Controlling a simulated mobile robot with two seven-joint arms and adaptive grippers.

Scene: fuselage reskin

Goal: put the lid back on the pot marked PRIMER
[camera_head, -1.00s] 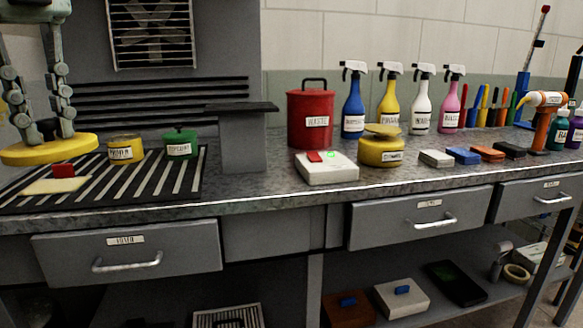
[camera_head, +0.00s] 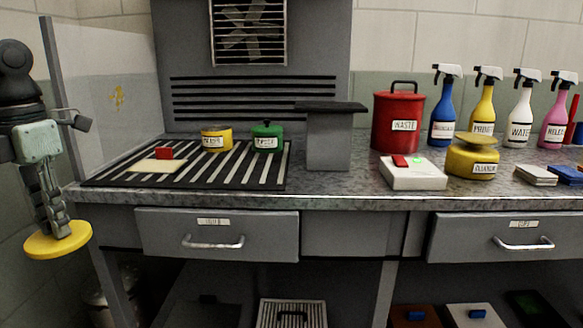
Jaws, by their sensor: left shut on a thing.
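My left gripper (camera_head: 60,230) is shut on a round yellow lid (camera_head: 57,243), held flat at the far left, off the bench's left end and below its top. A small yellow pot (camera_head: 216,139) stands on the striped mat; its label is too blurred to read surely, but may say PRIMER. A green pot (camera_head: 267,138) with a knobbed lid stands beside it. Another yellow pot (camera_head: 472,162), with a blurred label, stands further right with a yellow disc on top. My right gripper is not in view.
The striped mat (camera_head: 232,180) also holds a cream sheet with a red block. A grey pedestal (camera_head: 328,145), red WASTE can (camera_head: 397,125), white scale-like box (camera_head: 413,177) and spray bottles (camera_head: 444,115) stand to the right. The bench's left edge lies between gripper and mat.

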